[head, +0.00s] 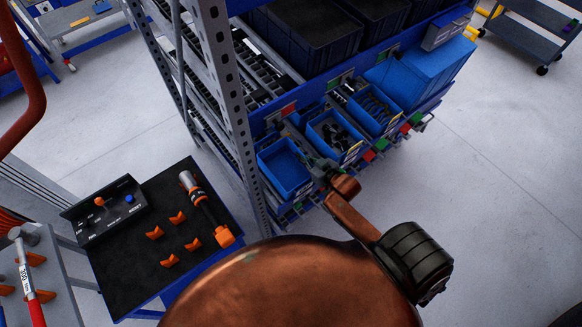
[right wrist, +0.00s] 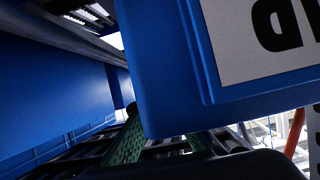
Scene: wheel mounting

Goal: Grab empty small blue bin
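The empty small blue bin (head: 283,172) sits at the left end of the lower shelf row in the head view. Its inside looks bare. My right gripper (head: 303,146) is at its right side, between it and the neighbouring bin. In the right wrist view a blue bin with a white label (right wrist: 175,65) fills the upper middle, very close. The green-padded fingers of my right gripper (right wrist: 165,147) show apart below its corner, and the bin hides part of one finger. Firm contact is not visible. My left gripper is not in view.
Blue bins with dark parts (head: 335,135) (head: 374,108) stand to the right on the same row. A larger blue box (head: 425,72) is beyond them. The rack's grey upright (head: 228,95) stands close on the left. A black-topped table (head: 135,245) with a tool is at lower left.

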